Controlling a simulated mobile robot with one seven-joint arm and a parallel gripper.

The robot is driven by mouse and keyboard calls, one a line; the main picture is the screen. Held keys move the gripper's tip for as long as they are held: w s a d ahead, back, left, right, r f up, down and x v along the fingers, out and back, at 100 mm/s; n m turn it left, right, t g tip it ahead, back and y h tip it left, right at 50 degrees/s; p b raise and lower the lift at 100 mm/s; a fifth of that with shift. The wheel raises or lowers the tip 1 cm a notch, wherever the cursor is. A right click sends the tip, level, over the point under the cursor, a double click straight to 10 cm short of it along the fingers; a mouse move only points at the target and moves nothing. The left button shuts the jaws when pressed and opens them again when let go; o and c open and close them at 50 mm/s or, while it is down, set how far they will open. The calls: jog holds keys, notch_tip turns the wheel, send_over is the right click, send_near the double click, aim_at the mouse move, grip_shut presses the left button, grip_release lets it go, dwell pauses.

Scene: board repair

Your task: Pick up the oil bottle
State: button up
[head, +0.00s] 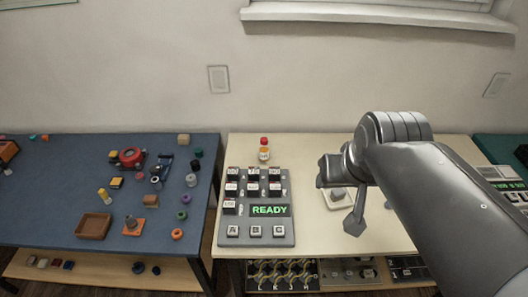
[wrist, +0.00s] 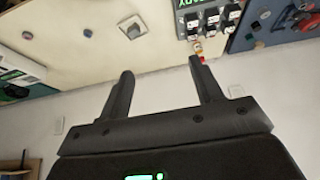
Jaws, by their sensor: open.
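The oil bottle appears to be the small bottle (head: 264,151) with a red cap and a yellow-orange body. It stands upright on the cream table, behind the grey panel in the head view. In the wrist view the bottle (wrist: 198,47) shows small, just beyond the tip of the right finger and partly hidden by it. My gripper (wrist: 161,69) is open, with nothing between its fingers. In the head view it is over the cream table, to the right of the bottle and apart from it.
A grey panel (head: 282,214) with dark modules, buttons and a READY display stands in front of the bottle. A pale square plate with a knob (head: 339,196) is by my gripper. The blue table (head: 60,215) at left holds several small parts and a brown tray (head: 94,226).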

jog(key=w+a, duration=0.3)
jog(key=w, duration=1.1)
jog(key=n+g+y, duration=0.1)
jog(key=n, duration=0.1)
send_over(264, 144)
jog(key=s, duration=0.2)
notch_tip(264, 144, down, 20)
jog(key=x, duration=0.5)
jog(key=shift+w, duration=0.1)
jog(key=shift+d+x, duration=0.2)
jog(key=shift+x, duration=1.4)
jog(key=shift+d+x, duration=0.2)
jog(key=shift+x, duration=1.35)
jog(key=shift+s, duration=0.2)
jog(key=c, duration=1.1)
